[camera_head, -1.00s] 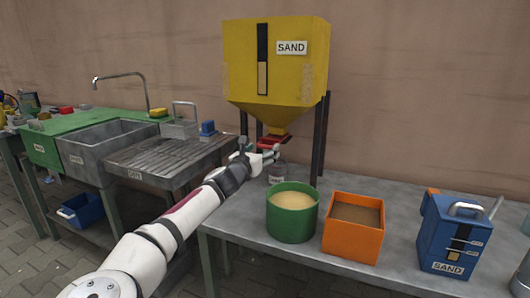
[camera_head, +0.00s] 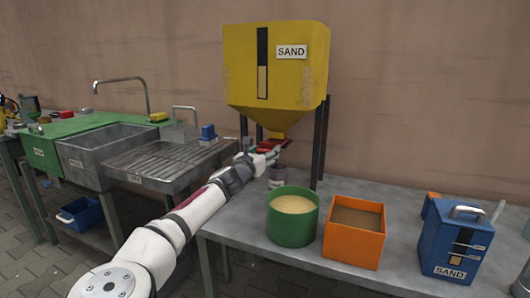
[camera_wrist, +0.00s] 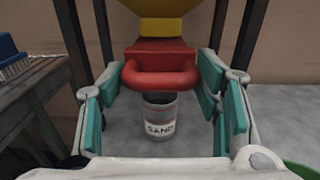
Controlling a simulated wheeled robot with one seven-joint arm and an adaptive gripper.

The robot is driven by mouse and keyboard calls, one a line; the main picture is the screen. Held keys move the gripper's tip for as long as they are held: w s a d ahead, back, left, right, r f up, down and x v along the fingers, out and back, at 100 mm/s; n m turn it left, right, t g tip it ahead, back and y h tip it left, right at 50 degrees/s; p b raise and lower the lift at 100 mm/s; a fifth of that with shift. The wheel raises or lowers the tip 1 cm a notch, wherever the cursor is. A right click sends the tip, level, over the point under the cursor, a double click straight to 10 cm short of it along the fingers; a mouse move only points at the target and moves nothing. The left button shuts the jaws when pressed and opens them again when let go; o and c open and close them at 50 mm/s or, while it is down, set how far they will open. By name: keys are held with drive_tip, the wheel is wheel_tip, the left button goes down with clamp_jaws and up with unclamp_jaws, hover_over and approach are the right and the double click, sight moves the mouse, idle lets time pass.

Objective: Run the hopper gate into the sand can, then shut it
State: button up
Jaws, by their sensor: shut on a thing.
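The yellow sand hopper (camera_head: 277,75) stands on dark legs on the grey table. Under its outlet is the red gate with a looped handle (camera_head: 270,147), which also shows in the wrist view (camera_wrist: 160,78). The sand can (camera_head: 277,176), grey with a white SAND label, stands upright below the gate. In the wrist view the can (camera_wrist: 160,116) is centred under the handle; its rim and contents are mostly hidden.
A green round tub of pale sand (camera_head: 293,215), an orange box of brown material (camera_head: 354,230) and a blue SAND container with a handle (camera_head: 455,238) stand right of the hopper. A sink bench (camera_head: 100,150) is at the left. Bare table lies behind the tubs.

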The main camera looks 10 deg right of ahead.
drive_tip(key=shift+s+a, duration=0.3)
drive_tip(key=shift+s, duration=0.4)
drive_tip(key=o, duration=1.4)
drive_tip(key=shift+d, duration=0.1)
drive_tip(key=shift+s+a, duration=0.35)
drive_tip(key=shift+a, duration=0.1)
drive_tip(key=v, duration=1.1)
drive_tip(key=shift+d, duration=0.1)
